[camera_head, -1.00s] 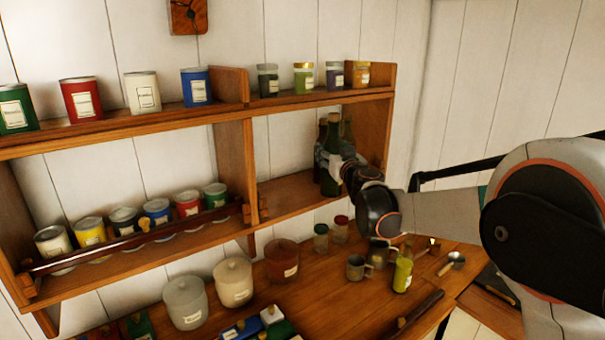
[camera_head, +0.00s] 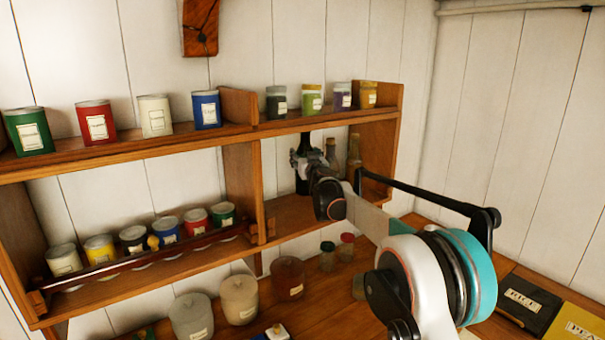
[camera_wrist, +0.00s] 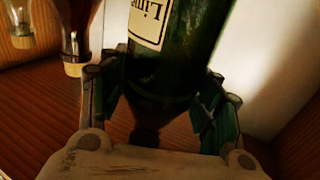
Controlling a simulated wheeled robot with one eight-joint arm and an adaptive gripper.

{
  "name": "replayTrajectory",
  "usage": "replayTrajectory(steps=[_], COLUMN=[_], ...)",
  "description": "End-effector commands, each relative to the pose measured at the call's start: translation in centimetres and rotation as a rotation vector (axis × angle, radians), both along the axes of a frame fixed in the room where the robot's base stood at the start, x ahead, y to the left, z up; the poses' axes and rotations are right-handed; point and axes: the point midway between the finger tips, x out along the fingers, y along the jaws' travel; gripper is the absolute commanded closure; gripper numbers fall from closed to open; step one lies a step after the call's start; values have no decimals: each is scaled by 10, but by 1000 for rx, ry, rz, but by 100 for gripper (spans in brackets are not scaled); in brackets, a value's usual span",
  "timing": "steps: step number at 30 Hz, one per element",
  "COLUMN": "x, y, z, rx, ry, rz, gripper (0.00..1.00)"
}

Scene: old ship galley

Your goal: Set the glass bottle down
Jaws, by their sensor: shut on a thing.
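The dark green glass bottle (camera_head: 302,184) is upright in the right bay of the wall shelf, below the row of small jars. My gripper (camera_head: 304,160) is shut around it from the right and hides part of it. Whether its base touches the shelf board (camera_head: 290,217) or hangs just above cannot be told. In the wrist view the green bottle (camera_wrist: 180,50) stands between both fingers, with its pale label (camera_wrist: 150,22) upside down in the picture.
The shelf divider (camera_head: 243,185) is to the left. Lidded crocks (camera_head: 239,299) stand on the counter below. Open board lies in front of the held bottle.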

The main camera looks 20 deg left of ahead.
Motion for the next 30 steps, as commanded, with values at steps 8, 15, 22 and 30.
replayTrajectory(steps=[8,15,22,30], x=[6,7,8,9], y=[9,9,11,12], z=[-23,-40,-65,-70], rx=[0,0,-3,-1], ry=[0,0,1,2], rz=[1,1,1,1], gripper=[93,93,93,93])
